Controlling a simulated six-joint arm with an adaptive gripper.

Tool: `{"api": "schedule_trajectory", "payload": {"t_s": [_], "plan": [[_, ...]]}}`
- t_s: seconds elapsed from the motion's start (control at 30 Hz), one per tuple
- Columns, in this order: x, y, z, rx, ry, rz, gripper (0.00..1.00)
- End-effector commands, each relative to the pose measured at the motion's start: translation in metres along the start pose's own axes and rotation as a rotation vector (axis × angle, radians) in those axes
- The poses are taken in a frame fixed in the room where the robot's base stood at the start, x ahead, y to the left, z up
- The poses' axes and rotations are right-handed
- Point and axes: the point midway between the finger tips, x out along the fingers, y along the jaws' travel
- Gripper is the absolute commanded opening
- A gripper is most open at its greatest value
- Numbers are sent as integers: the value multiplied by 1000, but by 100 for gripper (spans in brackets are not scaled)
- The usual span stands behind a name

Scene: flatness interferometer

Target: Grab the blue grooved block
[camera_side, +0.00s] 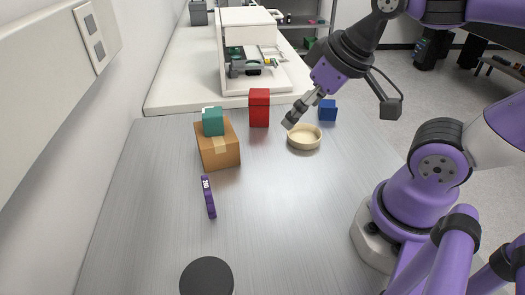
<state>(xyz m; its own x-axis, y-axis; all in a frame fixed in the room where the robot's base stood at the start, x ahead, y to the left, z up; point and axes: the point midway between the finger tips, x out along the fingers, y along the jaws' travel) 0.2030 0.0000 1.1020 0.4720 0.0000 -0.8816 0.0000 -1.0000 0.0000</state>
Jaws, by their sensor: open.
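A small blue block (328,111) stands on the metal table near its far right edge, behind and to the right of a cream round dish. Grooves on it are too small to make out. My gripper (290,123) points down and to the left, above the left rim of the dish, to the left of the blue block. It is open, with nothing seen between its fingers. My gripper and wrist do not cover the block.
The cream dish (304,143) lies below my gripper. A red block (259,108), a cardboard box (222,156) with a teal block (213,122) on it, a purple piece (208,197) and a black round object (206,275) stand farther left. The table's middle is clear.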

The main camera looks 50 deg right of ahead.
Motion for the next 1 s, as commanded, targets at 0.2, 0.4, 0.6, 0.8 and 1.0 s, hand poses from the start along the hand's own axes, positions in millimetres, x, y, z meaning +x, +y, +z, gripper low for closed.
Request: {"api": "schedule_trajectory", "payload": {"t_s": [0.2, 0.4, 0.6, 0.8, 1.0], "plan": [[0, 0, 0, 0, 0, 0, 98], [0, 4, -5, 56, -11, 10, 98], [4, 48, -45, 562, -100, 104, 98], [30, 138, -78, 1344, -178, 279, 98], [66, 235, -66, 2051, -200, 476, 98]]}}
